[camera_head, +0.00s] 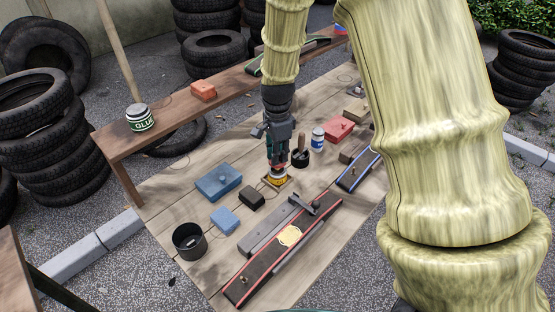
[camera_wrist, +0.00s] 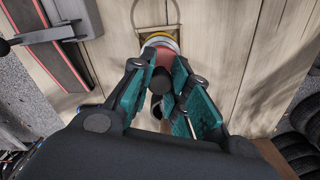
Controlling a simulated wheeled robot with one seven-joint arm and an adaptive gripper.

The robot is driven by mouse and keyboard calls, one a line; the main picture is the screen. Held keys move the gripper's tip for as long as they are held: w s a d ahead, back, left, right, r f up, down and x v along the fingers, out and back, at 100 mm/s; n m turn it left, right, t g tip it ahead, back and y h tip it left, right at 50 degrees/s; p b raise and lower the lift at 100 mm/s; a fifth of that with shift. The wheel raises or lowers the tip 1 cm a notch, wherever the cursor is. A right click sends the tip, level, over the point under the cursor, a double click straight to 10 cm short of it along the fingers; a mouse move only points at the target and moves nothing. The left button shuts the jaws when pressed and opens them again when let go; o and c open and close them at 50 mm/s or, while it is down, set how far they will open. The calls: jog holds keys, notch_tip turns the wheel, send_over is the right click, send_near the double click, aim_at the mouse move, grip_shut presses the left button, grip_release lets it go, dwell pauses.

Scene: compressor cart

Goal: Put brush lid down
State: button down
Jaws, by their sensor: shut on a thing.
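The brush lid (camera_wrist: 161,47) shows in the wrist view as a round piece with a yellow and white rim and a reddish top. My gripper (camera_wrist: 160,82) is shut on its dark upright part, between the teal finger pads. In the head view the lid (camera_head: 276,180) is a yellow-orange disc below my gripper (camera_head: 276,164), which points straight down. A small square wooden frame (camera_wrist: 146,31) lies under the lid on the planks. I cannot tell whether the lid touches it. Any brush under the lid is hidden. The glue jar (camera_head: 140,118) stands on the raised bench at left.
A black cup with a brown handle (camera_head: 300,157) and a white-blue bottle (camera_head: 318,139) stand close right. A dark block (camera_head: 251,196) and blue box (camera_head: 219,182) lie left. Long belt strips (camera_head: 262,262) lie in front. Bare planks (camera_head: 174,197) lie further left.

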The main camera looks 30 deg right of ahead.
jog(key=shift+f+p, duration=0.4)
jog(key=shift+f, duration=1.35)
jog(key=shift+f, duration=0.1)
jog(key=c, duration=1.4)
grip_release()
jog(key=shift+o, duration=0.2)
notch_tip(320, 180, up, 12)
jog(key=shift+r+b, duration=0.1)
jog(key=shift+b, duration=0.75)
